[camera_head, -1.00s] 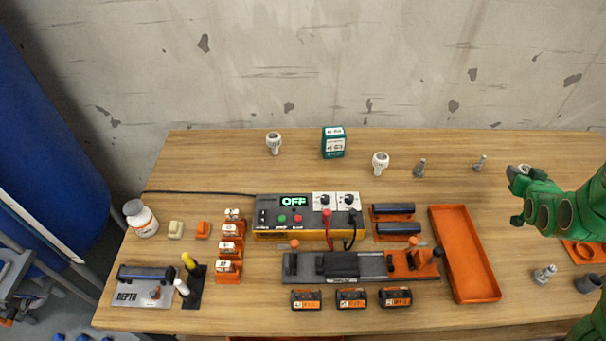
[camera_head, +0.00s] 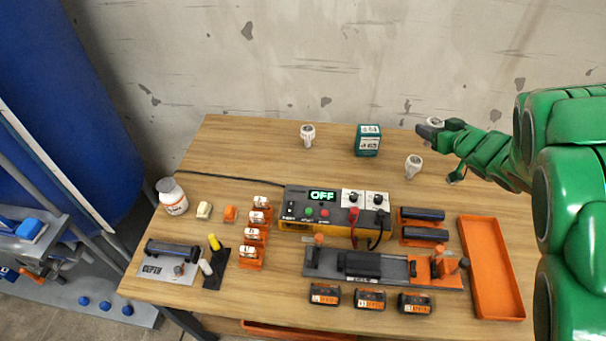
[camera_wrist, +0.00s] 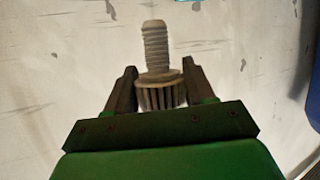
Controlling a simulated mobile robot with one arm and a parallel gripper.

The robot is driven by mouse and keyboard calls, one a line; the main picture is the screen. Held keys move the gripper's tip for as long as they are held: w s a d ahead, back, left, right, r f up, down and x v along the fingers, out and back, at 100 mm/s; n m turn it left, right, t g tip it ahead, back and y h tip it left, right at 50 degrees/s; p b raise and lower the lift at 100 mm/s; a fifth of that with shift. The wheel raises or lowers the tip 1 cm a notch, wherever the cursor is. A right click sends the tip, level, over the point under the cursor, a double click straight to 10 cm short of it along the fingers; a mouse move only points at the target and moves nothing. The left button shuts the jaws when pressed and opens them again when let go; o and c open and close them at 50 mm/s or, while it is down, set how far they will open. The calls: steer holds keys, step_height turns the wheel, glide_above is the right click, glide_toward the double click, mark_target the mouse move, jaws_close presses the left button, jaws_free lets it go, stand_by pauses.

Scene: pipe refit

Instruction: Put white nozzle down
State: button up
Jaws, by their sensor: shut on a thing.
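My gripper (camera_head: 440,134) is near the back edge of the table at the right, raised in front of the wall. It is shut on a white nozzle (camera_head: 435,122), whose top shows at the fingertips. In the wrist view the nozzle (camera_wrist: 157,62) has a ribbed collar between the two fingers (camera_wrist: 157,92) and a threaded stem pointing away from my gripper. Two other white nozzles stand on the table, one at the back (camera_head: 308,135) and one just left of and below my gripper (camera_head: 413,166).
A green box (camera_head: 368,140) stands between the standing nozzles. A power unit (camera_head: 333,209) with cables, an orange tray (camera_head: 492,268) and a black clamp fixture (camera_head: 365,265) are nearer the front. Bare wood lies left of the back nozzle (camera_head: 245,150).

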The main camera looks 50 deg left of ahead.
steer(key=s+a+f+n+g, duration=0.1)
steer(key=s+a+n+g, duration=0.3)
steer(key=s, duration=0.8)
steer(key=s+a+f+n+g, duration=0.2)
steer(key=s+a+n+g, duration=0.3)
steer(key=s, duration=0.6)
steer(key=s+a+f+n+g, duration=0.15)
steer(key=s+a, duration=0.45)
steer(key=s, duration=0.6)
steer(key=shift+g+h, duration=0.4)
steer(key=shift+g, duration=0.05)
steer(key=shift+w+a+f, duration=0.9)
steer(key=shift+a+f, duration=0.55)
steer(key=shift+a, duration=0.6)
steer(key=shift+w+a+f, duration=0.85)
steer(key=shift+a+f, duration=0.6)
steer(key=shift+a, duration=0.55)
steer(key=shift+w+a+f, duration=0.9)
steer(key=shift+a+f, duration=0.55)
steer(key=shift+a, duration=0.6)
steer(key=shift+a+f, duration=0.1)
steer(key=shift+w+a+f, duration=0.1)
steer(key=shift+f, duration=0.05)
steer(key=shift+a+f, duration=0.1)
steer(key=shift+f, duration=1.55)
